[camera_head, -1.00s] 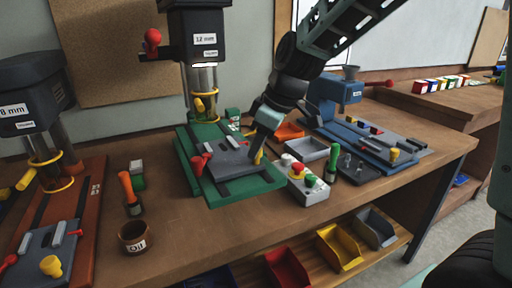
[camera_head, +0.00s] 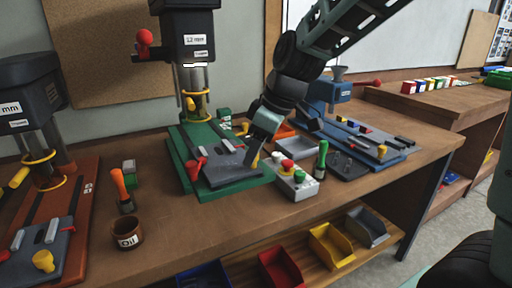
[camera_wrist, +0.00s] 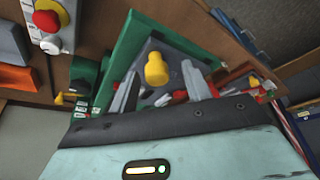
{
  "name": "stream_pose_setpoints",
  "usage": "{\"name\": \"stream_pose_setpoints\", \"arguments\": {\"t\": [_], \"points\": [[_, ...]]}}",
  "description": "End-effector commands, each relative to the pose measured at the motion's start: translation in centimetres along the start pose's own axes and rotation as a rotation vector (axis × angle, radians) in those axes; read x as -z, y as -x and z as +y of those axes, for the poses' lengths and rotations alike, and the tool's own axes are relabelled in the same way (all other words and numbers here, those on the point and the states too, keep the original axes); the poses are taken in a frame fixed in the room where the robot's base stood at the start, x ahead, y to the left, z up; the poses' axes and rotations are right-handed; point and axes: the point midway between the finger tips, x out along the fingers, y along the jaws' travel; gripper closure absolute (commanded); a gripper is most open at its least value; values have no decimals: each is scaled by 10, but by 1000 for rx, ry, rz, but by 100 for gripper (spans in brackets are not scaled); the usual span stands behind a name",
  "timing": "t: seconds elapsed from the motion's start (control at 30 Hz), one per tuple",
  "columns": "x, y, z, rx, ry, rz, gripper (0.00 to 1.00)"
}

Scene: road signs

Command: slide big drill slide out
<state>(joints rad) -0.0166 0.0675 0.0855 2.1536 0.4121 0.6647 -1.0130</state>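The big drill (camera_head: 190,35), labelled 12 mm, stands on a green base (camera_head: 262,177) at the centre. A grey slide (camera_head: 225,172) lies on the base, covering much of its front part. The slide has a red-handled clamp (camera_head: 196,167) at its left and a yellow knob (camera_head: 255,160) at its right, also seen in the wrist view (camera_wrist: 157,68). My gripper (camera_head: 252,152) reaches down at the knob. In the wrist view my gripper's fingers (camera_wrist: 157,82) stand apart on either side of the knob, with visible gaps.
A control box with buttons (camera_head: 296,180) and a green-handled tool (camera_head: 322,158) stand right of the base. A blue machine (camera_head: 330,95) is behind. An oil cup (camera_head: 127,232) and orange-handled tool (camera_head: 120,187) stand left. Coloured bins (camera_head: 330,245) sit on the shelf below.

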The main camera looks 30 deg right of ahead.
Motion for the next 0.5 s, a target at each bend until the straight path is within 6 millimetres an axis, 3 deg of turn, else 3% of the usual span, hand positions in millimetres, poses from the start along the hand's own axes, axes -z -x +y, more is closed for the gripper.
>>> {"name": "stream_pose_setpoints", "arguments": {"t": [0.27,0.5], "points": [[1,17,1,-5,0,5,51],[1,68,1,-8,1,7,51]]}}
